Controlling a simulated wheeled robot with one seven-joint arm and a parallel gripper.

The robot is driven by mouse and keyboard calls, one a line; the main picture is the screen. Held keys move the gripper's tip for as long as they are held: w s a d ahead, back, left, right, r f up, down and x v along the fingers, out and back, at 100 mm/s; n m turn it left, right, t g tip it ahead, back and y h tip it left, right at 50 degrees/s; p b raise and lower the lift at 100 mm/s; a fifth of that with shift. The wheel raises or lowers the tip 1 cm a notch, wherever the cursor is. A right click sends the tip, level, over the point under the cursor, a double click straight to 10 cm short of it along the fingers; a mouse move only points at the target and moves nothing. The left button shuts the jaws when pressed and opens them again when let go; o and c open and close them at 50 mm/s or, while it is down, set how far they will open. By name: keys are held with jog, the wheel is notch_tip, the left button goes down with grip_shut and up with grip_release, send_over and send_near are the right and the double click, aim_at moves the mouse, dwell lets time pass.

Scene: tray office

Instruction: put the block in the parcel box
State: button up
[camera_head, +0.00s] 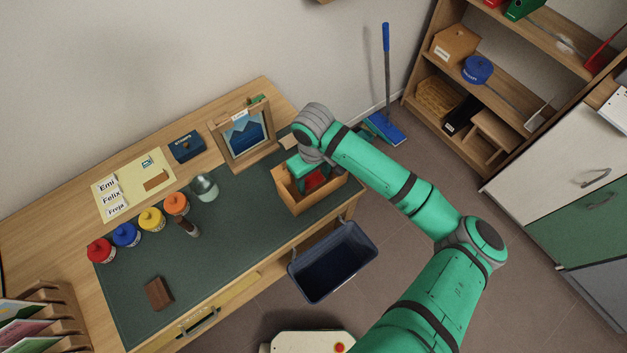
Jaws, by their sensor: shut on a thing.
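An open tan box (301,205), likely the parcel box, stands at the right end of the desk mat. My gripper (309,177) reaches down over its opening, with the fingers largely hidden by the hand and the box walls. A red thing (316,180), which looks like the block, shows at the fingers within the box opening. My gripper is shut on it. I cannot tell whether it touches the box floor. A separate brown block-shaped thing (158,293) lies on the mat at the front left.
On the desk mat (235,240) stand several coloured jars (151,220), a dark marker-like thing (188,227) and a glass jar (204,187). A framed picture (244,137) stands behind the box. A dark bin (333,262) is below the desk edge. The mat's middle is clear.

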aim_at(313, 181)
jog(key=shift+f, duration=0.65)
jog(key=shift+f, duration=0.2)
jog(key=o, duration=1.1)
jog(key=shift+c, duration=0.2)
notch_tip(313, 181, up, 12)
jog(key=shift+r, duration=0.25)
